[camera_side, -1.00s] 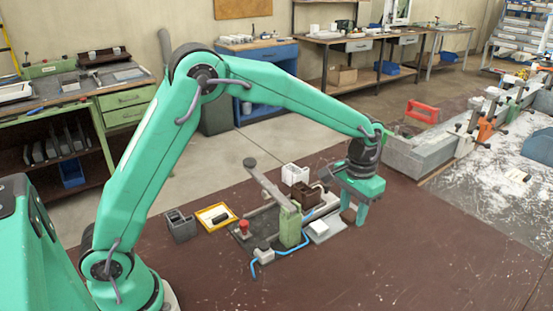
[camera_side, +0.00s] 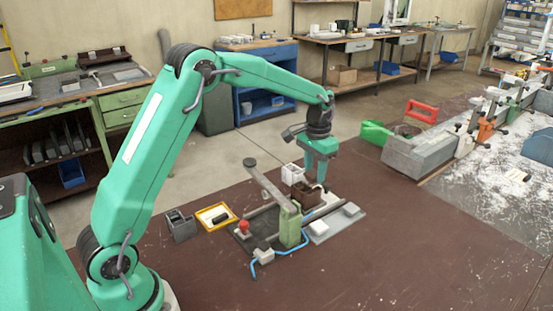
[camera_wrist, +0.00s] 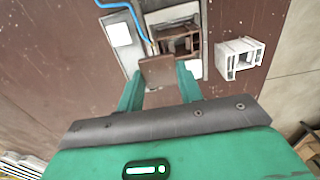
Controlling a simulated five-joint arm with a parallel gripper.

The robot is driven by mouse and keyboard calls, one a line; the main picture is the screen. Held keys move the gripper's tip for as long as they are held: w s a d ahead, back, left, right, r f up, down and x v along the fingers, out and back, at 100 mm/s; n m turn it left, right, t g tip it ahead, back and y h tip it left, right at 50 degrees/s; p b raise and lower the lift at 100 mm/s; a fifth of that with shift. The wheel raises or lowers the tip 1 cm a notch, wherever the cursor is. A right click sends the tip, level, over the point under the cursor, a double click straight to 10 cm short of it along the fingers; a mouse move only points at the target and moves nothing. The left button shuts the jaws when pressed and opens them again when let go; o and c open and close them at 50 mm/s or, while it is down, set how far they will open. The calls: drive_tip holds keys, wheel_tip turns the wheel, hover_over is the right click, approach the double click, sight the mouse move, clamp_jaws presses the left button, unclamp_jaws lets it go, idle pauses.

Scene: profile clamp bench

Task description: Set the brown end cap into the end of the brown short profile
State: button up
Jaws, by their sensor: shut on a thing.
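The brown end cap (camera_wrist: 158,72) is between the fingertips of my gripper (camera_wrist: 160,85) in the wrist view, and the gripper is shut on it. The brown short profile (camera_wrist: 180,42) lies just beyond the cap, its hollow partly visible; I cannot tell whether they touch. In the side view the brown profile (camera_side: 305,193) sits by the clamp fixture (camera_side: 289,222), and my gripper (camera_side: 321,180) is at its right, at the far side of the fixture. The cap is hard to make out there.
A white profile (camera_side: 291,173) stands behind the brown one. A grey plate (camera_side: 335,228) carries light blocks (camera_side: 350,209). A grey profile (camera_side: 180,225) and a yellow-framed tray (camera_side: 214,216) lie left. A clamp lever (camera_side: 265,184) rises beside the profiles. The front bench is clear.

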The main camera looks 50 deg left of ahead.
sight(306, 175)
drive_tip(key=a, duration=0.3)
drive_tip(key=shift+a, duration=0.25)
drive_tip(key=shift+f, duration=0.15)
drive_tip(key=shift+f, duration=1.85)
drive_tip(key=shift+f, duration=0.5)
idle(0.9)
drive_tip(key=o, duration=1.5)
drive_tip(key=shift+r, duration=0.2)
